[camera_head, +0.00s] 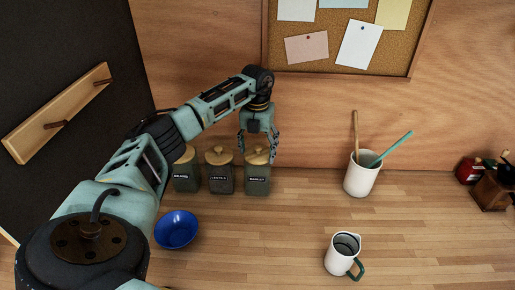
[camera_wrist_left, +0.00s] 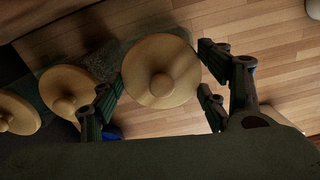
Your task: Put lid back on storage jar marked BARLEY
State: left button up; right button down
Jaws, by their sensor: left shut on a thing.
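The BARLEY jar (camera_head: 257,182) is a dark grey-green jar with a dark label, standing upright at the right end of a row of three against the wall. A round pale wooden lid (camera_head: 257,157) with a knob is at its mouth; I cannot tell whether it is fully seated. My left gripper (camera_head: 258,150) is over this jar, pointing down, its fingers on either side of the lid and shut on it. In the left wrist view the lid (camera_wrist_left: 160,62) lies between the finger pairs (camera_wrist_left: 160,100). My right gripper is not in view.
Two other lidded jars, the middle one (camera_head: 220,180) and the left one (camera_head: 186,178), stand close by on the left. A blue bowl (camera_head: 176,229), a white utensil pot (camera_head: 360,180) and a white jug (camera_head: 340,258) stand on the counter (camera_head: 280,240).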

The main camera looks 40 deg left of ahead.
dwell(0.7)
pick_arm(q)
jog(key=o, duration=1.2)
jog(key=shift+o, duration=0.2)
jog(key=shift+o, duration=1)
jog(key=shift+r+p, duration=2.75)
jog(key=shift+r, duration=0.75)
